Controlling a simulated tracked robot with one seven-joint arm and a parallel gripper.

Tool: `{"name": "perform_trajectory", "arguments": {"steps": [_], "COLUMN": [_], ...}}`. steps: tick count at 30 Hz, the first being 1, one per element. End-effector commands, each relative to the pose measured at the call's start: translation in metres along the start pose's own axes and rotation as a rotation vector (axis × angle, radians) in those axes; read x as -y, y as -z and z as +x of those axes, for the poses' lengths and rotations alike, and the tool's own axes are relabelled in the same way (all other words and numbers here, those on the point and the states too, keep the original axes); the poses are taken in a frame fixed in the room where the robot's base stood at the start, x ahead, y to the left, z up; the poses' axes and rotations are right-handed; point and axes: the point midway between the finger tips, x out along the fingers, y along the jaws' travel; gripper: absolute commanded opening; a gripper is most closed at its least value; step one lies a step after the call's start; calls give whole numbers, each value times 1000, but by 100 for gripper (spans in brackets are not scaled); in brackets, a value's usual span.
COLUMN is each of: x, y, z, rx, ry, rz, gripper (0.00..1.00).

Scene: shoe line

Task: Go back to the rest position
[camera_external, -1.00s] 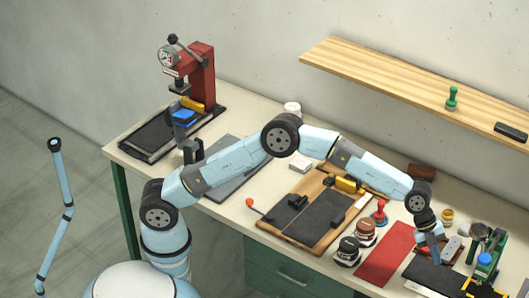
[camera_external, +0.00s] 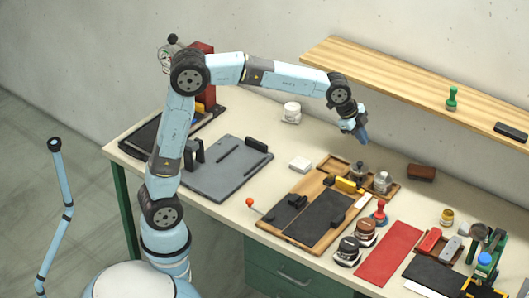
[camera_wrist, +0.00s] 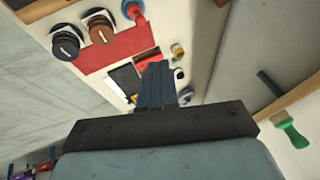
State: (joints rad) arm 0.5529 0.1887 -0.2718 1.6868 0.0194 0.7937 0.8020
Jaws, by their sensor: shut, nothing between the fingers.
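My gripper (camera_external: 359,132) hangs in the air over the back part of the workbench (camera_external: 235,212), left of the wooden shelf's near edge. Its blue fingers are together with nothing between them. In the wrist view the closed fingers (camera_wrist: 156,85) point out over the bench, with open space around them. My arm is raised, its elbow high above the bench's left part and its forearm reaching right.
The wooden shelf (camera_external: 400,82) holds a green-handled tool (camera_external: 451,98) and a dark block (camera_external: 511,131). On the bench are a red press (camera_external: 202,62), a grey board (camera_external: 215,175), dark jars (camera_external: 347,252), a red mat (camera_external: 388,254) and a brown block (camera_external: 421,172).

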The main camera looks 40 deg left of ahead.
Motion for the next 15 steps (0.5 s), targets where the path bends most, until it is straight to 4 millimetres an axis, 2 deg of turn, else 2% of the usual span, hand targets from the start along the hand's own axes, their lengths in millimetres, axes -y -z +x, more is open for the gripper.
{"name": "perform_trajectory", "arguments": {"steps": [1,7,15], "x": [3,4,-21], "y": [-22,-102,-205], "z": [-16,-66,-126], "rx": [16,73,130], "ry": [21,85,172], "rz": [-51,-262,-559], "gripper": [0,0,0]}}
